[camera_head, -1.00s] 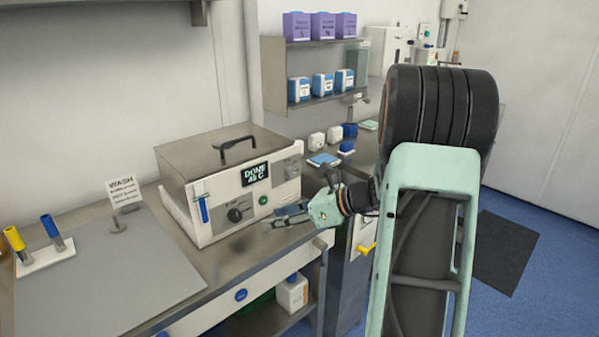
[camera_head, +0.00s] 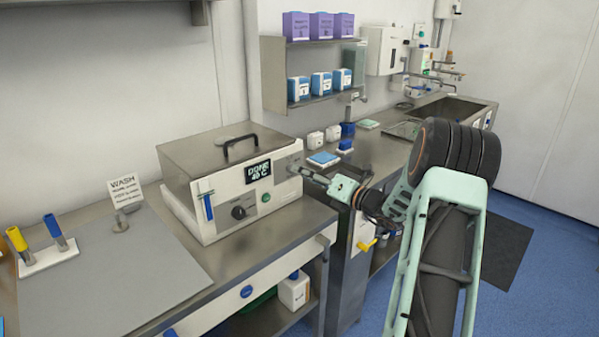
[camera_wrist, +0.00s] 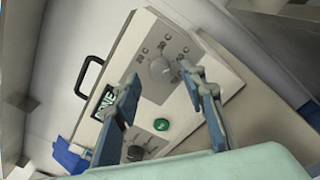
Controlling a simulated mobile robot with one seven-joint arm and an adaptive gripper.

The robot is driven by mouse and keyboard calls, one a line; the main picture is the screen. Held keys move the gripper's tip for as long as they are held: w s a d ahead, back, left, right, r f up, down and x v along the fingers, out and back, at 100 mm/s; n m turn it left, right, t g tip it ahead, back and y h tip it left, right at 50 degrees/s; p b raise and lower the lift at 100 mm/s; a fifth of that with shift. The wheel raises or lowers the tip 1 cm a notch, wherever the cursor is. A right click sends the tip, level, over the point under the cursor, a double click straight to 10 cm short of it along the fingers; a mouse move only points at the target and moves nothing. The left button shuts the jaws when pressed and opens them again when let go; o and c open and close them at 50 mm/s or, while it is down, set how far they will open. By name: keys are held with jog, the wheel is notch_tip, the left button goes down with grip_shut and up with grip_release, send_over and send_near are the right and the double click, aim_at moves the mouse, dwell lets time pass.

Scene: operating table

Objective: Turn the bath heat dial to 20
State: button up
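The bath (camera_head: 222,190) is a white box with a steel lid on the counter. Its dark display (camera_head: 258,170) reads "DONE" above a temperature that looks like 40 C. A pale round dial (camera_wrist: 162,69) with printed marks around it sits on a grey plate in the wrist view. A black knob (camera_head: 238,211) and a green button (camera_head: 265,197) are lower on the front. My gripper (camera_wrist: 160,82) is open, its fingers on either side of the pale dial, with no clear contact. In the head view my gripper (camera_head: 298,171) hides most of that dial. The dial's setting is unreadable.
A blue-handled lever (camera_head: 207,206) is on the bath's left front. A wash sign (camera_head: 124,191) and a rack with yellow and blue tubes (camera_head: 45,260) stand left. Small containers (camera_head: 323,137) stand behind my gripper. The counter before the bath is bare.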

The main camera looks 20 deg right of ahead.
jog(key=x, duration=0.2)
jog(key=shift+w+a, duration=0.15)
jog(key=shift+w, duration=0.1)
grip_shut()
